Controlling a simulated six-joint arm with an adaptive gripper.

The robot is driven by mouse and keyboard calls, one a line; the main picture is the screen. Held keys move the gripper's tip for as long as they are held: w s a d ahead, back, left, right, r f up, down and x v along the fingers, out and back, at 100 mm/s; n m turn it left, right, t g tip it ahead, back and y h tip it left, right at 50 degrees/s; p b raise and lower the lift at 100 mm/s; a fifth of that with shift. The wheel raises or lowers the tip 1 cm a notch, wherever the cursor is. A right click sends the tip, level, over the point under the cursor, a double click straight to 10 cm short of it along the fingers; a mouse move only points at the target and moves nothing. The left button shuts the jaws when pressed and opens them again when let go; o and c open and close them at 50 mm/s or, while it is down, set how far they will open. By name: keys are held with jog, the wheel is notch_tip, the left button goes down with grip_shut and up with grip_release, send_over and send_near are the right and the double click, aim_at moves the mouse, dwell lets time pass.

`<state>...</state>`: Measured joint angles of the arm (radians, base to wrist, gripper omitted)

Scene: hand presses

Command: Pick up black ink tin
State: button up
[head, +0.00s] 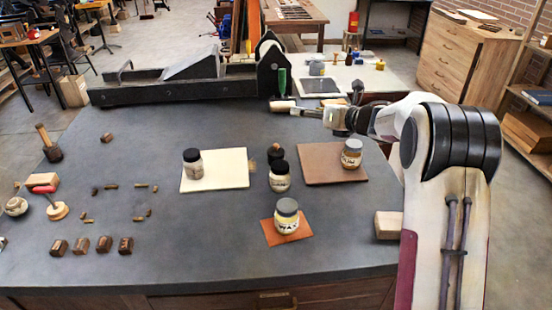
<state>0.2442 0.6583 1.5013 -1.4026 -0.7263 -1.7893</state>
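Several small jars or tins stand on the table; their labels are too small to read surely. One with a black lid (193,164) stands upright on a cream board (228,168). Another dark-lidded jar (279,177) stands on the bare tabletop in the middle. A small all-black container (276,154) stands just behind it. I cannot tell for certain which is the black ink tin. My gripper (308,111) is at the back of the table, pointing left, behind and apart from these jars. Its fingers are too small to show whether they are open.
A grey-lidded jar (287,217) stands on an orange mat (268,231), and another jar (352,153) on a brown board (317,170). A long black press (180,85) spans the back. Small blocks (103,244) lie at left. The front middle is clear.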

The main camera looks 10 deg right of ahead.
aim_at(281, 152)
jog(key=f+n+g+y, duration=0.1)
jog(key=f+n, duration=0.1)
jog(key=f, duration=0.1)
jog(key=s+a+f+n+g+y, duration=0.1)
jog(key=f+n, duration=0.1)
jog(key=f, duration=0.2)
jog(key=a+f+n+g+y, duration=0.1)
jog(key=f+n, duration=0.2)
jog(key=f, duration=0.1)
jog(key=shift+s+a+f, duration=0.1)
jog(key=shift+s+a, duration=0.05)
jog(key=shift+s, duration=0.2)
jog(key=shift+s+a+f+n+g+y, duration=0.1)
jog(key=shift+s+f+n+g+y, duration=0.15)
jog(key=shift+f+n+g+y, duration=0.25)
jog(key=shift+x, duration=1.35)
jog(key=shift+a, duration=0.1)
jog(key=shift+s+x, duration=0.2)
jog(key=shift+x, duration=2.35)
jog(key=shift+a+f, duration=0.1)
jog(key=shift+f, duration=0.05)
